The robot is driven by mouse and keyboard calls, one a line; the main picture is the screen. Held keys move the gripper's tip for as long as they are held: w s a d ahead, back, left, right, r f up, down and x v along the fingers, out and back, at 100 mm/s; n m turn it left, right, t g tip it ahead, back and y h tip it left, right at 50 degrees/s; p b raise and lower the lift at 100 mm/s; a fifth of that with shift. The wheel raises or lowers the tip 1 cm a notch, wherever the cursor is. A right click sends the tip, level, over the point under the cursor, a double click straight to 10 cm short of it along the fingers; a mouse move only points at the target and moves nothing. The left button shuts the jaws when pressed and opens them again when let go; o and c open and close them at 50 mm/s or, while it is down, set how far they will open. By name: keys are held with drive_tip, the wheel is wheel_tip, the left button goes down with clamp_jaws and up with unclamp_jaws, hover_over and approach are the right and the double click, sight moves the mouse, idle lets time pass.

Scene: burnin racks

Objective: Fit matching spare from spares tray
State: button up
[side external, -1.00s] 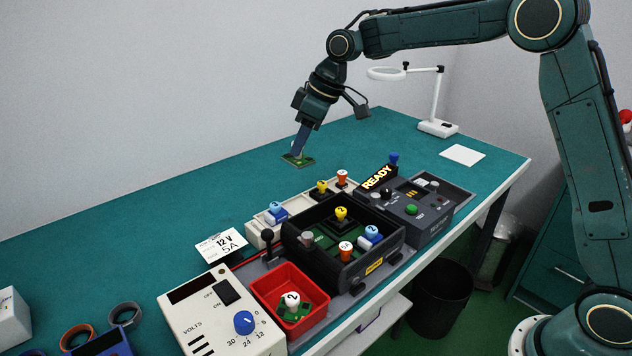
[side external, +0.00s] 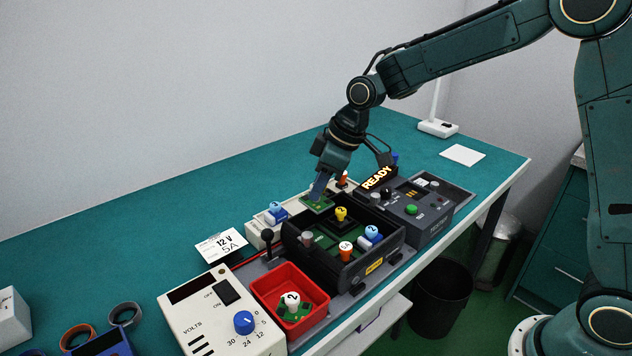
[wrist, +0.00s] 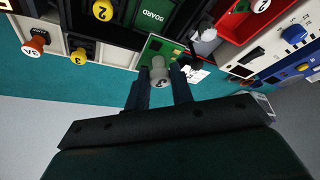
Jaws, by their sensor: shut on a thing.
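My gripper (side external: 318,190) is shut on a spare board with a pale grey knob (wrist: 159,76) and a green plate (wrist: 152,50). In the side view the green plate (side external: 316,206) hangs over the cream spares tray (side external: 254,232), near its middle. The tray holds a blue-knobbed spare (side external: 276,211), an orange-knobbed one (side external: 342,180) and a yellow one (wrist: 79,54), which my gripper hides in the side view. The black rack (side external: 352,278) holds yellow (side external: 341,214), orange (side external: 345,249) and blue (side external: 372,233) knobbed modules. A green area marked BOARD (wrist: 158,18) is bare in the wrist view.
A red bin (side external: 262,292) holds a white-knobbed green board (side external: 291,302). A cream power supply (side external: 205,318) stands left of it. A dark control box (side external: 425,222) with a lit READY sign (side external: 377,178) stands right of the rack. The teal bench (side external: 130,225) is clear behind.

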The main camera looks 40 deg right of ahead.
sight(321, 199)
drive_tip(key=shift+f, duration=0.2)
drive_tip(key=shift+f, duration=4.3)
drive_tip(key=shift+f, duration=0.5)
drive_tip(key=o, duration=1)
drive_tip(key=shift+o, duration=0.2)
drive_tip(key=shift+r, duration=0.15)
drive_tip(key=shift+r, duration=2.35)
drive_tip(key=shift+r, duration=0.15)
